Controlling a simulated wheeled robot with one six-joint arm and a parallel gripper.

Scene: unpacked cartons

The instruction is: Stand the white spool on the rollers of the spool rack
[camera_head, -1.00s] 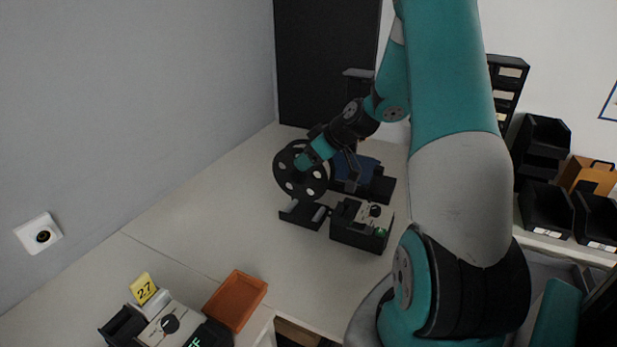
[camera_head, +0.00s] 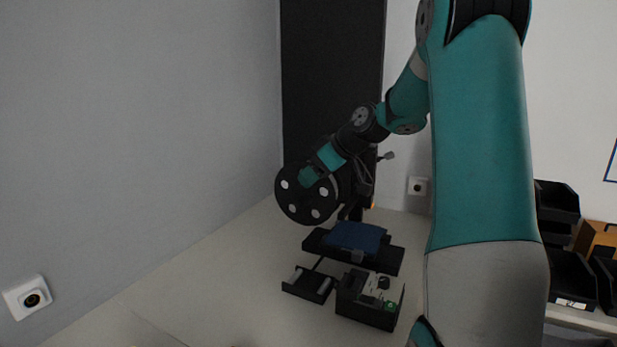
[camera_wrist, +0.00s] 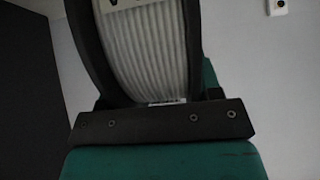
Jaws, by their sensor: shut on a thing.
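The white spool (camera_head: 293,206) has black flanges with pale round holes and shows its flange face in the head view. In the wrist view its white winding (camera_wrist: 150,50) fills the space between two dark flanges. My gripper (camera_head: 309,177) is shut on the spool near its hub and holds it upright in the air. The spool rack (camera_head: 300,291), a low dark tray with pale rollers, stands on the table below the spool. A clear gap shows between the spool and the rack. The far side of the spool is hidden.
A black box (camera_head: 365,312) with a knob and green button stands right of the rack. Behind it is a dark platform (camera_head: 390,262) carrying a blue item (camera_head: 355,236). A tall black panel (camera_head: 332,90) stands at the back. The table left of the rack is clear.

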